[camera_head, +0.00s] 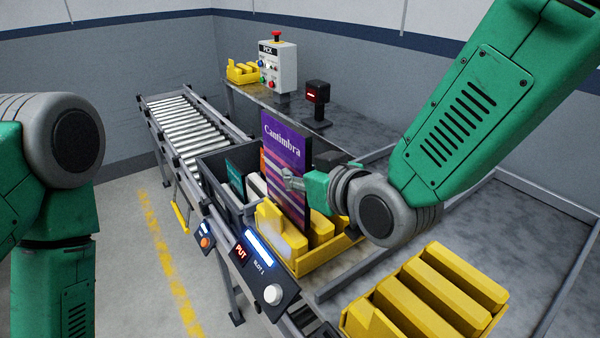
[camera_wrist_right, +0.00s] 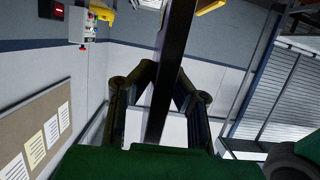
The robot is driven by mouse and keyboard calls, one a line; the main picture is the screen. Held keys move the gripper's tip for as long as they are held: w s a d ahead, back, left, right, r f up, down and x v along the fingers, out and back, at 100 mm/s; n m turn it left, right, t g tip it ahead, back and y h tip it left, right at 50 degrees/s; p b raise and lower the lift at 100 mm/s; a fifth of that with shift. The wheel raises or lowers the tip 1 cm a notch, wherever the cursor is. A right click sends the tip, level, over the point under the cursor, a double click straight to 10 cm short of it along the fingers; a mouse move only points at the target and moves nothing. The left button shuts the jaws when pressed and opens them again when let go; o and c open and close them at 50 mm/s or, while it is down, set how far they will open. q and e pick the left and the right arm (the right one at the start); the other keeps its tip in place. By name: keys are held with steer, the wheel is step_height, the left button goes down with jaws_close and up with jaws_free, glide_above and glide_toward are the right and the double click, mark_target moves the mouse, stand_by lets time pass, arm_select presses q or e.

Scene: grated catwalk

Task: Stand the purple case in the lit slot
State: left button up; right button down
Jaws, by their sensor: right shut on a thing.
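The purple case (camera_head: 284,150), lettered "Cantimbra", is upright over the grey tote and the yellow rack. My right gripper (camera_head: 296,181) is shut on its right part. In the right wrist view, the case's dark edge (camera_wrist_right: 175,50) runs between the fingers (camera_wrist_right: 162,82). The yellow rack (camera_head: 318,258) stands behind a panel (camera_head: 262,270) reading "PUT" and "SLOT 1", with a lit blue-white bar (camera_head: 258,246). The case's lower edge is partly hidden by yellow dividers; I cannot tell whether it touches bottom. My left gripper is out of view.
The grey tote (camera_head: 210,165) holds a teal case (camera_head: 235,180) and others. Another yellow rack (camera_head: 425,300) is at the lower right. A roller conveyor (camera_head: 185,125) runs behind. A white control box (camera_head: 278,65) and a dark sensor (camera_head: 317,95) stand on the bench.

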steer(key=shift+d+f+b, duration=0.15)
steer(key=shift+f+b, duration=0.6)
steer(key=shift+f, duration=0.25)
steer(key=c, duration=1.8)
jaws_free()
steer(key=shift+r, duration=0.1)
steer(key=o, duration=0.3)
steer(key=shift+o, duration=0.2)
steer(key=shift+a, duration=0.3)
steer(key=o, duration=0.4)
steer(key=shift+d, duration=0.1)
